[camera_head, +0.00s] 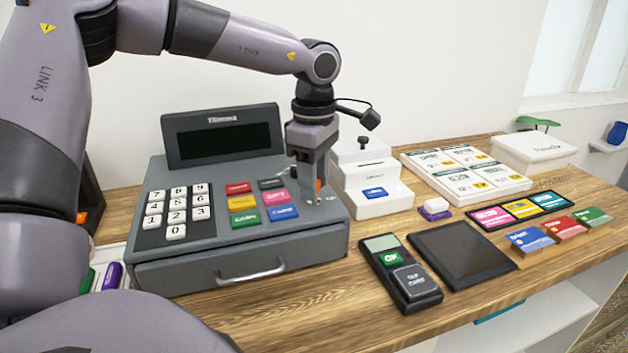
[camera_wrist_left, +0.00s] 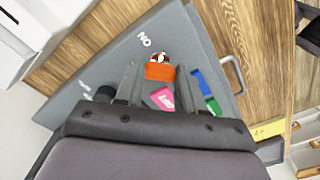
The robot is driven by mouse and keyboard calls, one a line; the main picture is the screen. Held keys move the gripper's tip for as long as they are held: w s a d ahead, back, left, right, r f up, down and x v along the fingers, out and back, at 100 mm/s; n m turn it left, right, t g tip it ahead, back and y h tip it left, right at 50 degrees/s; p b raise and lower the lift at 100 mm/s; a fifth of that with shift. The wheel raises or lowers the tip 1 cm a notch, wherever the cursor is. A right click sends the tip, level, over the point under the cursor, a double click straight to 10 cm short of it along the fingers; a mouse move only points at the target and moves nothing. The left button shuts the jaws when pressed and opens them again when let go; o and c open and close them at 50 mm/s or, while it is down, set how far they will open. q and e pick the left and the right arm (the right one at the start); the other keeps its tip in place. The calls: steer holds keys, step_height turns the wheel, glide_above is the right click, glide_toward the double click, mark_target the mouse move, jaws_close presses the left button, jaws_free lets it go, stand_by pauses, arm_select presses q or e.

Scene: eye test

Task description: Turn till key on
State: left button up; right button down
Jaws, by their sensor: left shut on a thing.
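The grey till (camera_head: 225,262) stands on the wooden counter, its display dark and its drawer shut. My left gripper (camera_head: 315,190) points down at the right end of the till's top. It is shut on the orange till key (camera_head: 318,186), which also shows between the fingers in the left wrist view (camera_wrist_left: 160,72). A small round metal part (camera_wrist_left: 160,57) shows beside the key. A white ON label (camera_wrist_left: 145,40) is printed near it on the till. Fingers hide part of the key, so I cannot tell its exact turn. My right gripper is not in view.
A white box (camera_head: 370,185) with a black knob stands close to the right of my gripper. A card reader (camera_head: 400,275), a dark tablet (camera_head: 462,252) and several coloured cards lie further right. The wooden counter front (camera_head: 290,320) is clear.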

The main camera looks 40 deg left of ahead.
arm_select(q)
steer(key=m, duration=0.4)
steer(key=shift+m, duration=0.3)
steer(key=m, duration=0.4)
steer(key=shift+m, duration=0.3)
steer(key=o, duration=1)
steer(key=shift+o, duration=0.2)
steer(key=shift+r, duration=3.65)
steer(key=shift+d+f, duration=0.1)
